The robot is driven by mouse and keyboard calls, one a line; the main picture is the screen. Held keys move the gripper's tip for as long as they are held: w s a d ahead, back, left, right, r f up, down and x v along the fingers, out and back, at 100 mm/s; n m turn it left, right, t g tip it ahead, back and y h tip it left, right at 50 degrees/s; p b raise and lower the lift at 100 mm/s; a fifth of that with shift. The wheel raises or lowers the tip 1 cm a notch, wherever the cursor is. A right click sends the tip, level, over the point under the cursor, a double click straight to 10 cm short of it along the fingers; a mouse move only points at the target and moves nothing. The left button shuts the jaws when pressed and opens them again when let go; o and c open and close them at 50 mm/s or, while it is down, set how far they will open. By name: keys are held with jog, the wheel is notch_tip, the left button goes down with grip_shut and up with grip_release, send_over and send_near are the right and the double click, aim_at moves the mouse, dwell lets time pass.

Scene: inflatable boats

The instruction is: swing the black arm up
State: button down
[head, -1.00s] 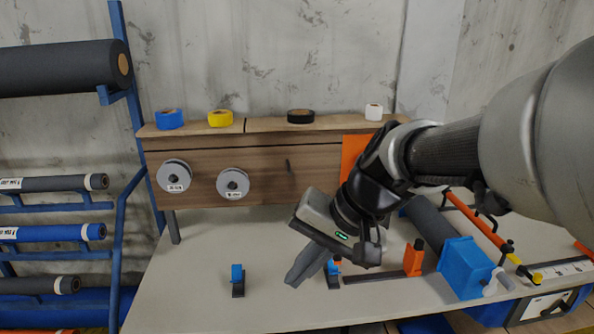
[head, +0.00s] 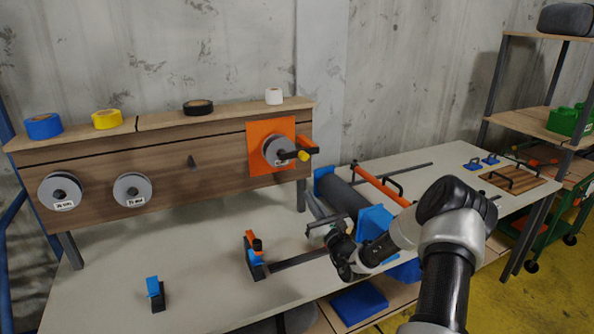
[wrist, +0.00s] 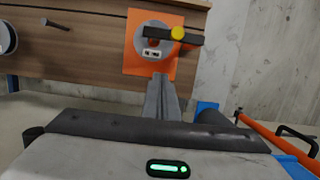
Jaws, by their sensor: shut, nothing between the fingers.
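A black arm (head: 291,155) with a yellow knob (head: 303,156) is mounted on a grey disc (head: 274,150) on an orange plate (head: 257,161), at the right end of the wooden back panel. In the wrist view the black arm (wrist: 160,32) lies about level across the disc, reaching right, with the yellow knob (wrist: 178,33) on it. My gripper (head: 309,196) is below and in front of the plate. In the wrist view my gripper's fingers (wrist: 162,78) are together and empty, pointing towards the plate just below the disc. Whether they touch anything cannot be told.
Two more grey discs (head: 60,191) are on the panel's left. Tape rolls (head: 198,107) stand on top. A black bar (head: 298,260) with an orange and blue clamp (head: 254,257) lies on the bench. A dark roll and blue block (head: 375,222) stand right of my gripper.

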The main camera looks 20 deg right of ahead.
aim_at(302, 155)
dwell(0.3)
jog(key=w+r+p, duration=0.2)
jog(key=w+r, duration=0.4)
jog(key=w, duration=0.3)
jog(key=shift+w+a+r, duration=0.15)
jog(key=shift+w+r, duration=0.05)
jog(key=shift+w, duration=0.15)
jog(key=shift+m, duration=0.3)
jog(key=shift+r, duration=0.1)
